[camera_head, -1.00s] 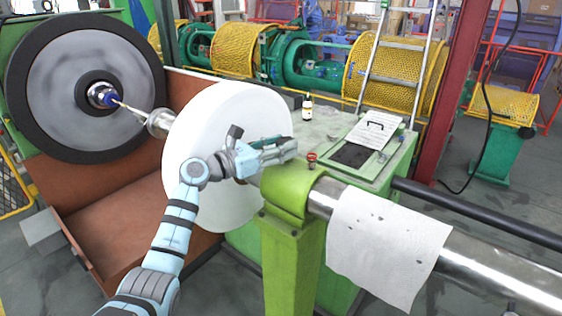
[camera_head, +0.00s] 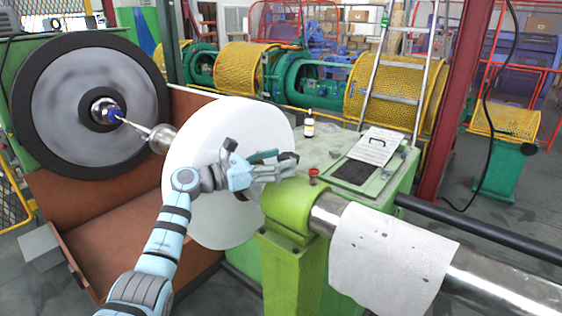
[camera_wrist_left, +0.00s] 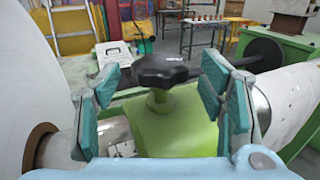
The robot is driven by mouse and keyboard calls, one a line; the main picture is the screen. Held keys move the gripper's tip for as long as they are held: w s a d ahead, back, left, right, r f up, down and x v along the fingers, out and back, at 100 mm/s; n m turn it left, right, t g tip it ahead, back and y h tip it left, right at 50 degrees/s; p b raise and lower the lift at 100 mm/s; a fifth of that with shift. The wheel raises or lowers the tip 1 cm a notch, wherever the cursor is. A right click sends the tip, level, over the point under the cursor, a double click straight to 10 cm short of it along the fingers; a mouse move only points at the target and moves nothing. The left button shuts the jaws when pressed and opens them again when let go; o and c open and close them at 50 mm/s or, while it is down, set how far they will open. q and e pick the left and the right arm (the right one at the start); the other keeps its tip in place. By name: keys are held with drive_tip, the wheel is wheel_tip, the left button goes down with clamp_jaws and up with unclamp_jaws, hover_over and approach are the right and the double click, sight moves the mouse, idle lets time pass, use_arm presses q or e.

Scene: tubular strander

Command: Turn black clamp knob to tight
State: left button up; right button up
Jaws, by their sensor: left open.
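The black clamp knob (camera_wrist_left: 160,70) shows in the left wrist view, upright on a short green stem on the green clamp housing (camera_wrist_left: 165,128). It lies between my open fingers in that picture, with space on both sides; I see no contact. My right gripper is not in view.
The large white disc (camera_head: 228,215) is behind my left arm. A steel shaft (camera_head: 495,287) with a white sheet (camera_head: 390,262) runs right. The green bench (camera_head: 325,150) holds a small bottle (camera_head: 309,124).

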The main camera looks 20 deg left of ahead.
use_arm(q)
drive_tip(key=v, duration=1.1)
drive_tip(key=shift+s, duration=0.15)
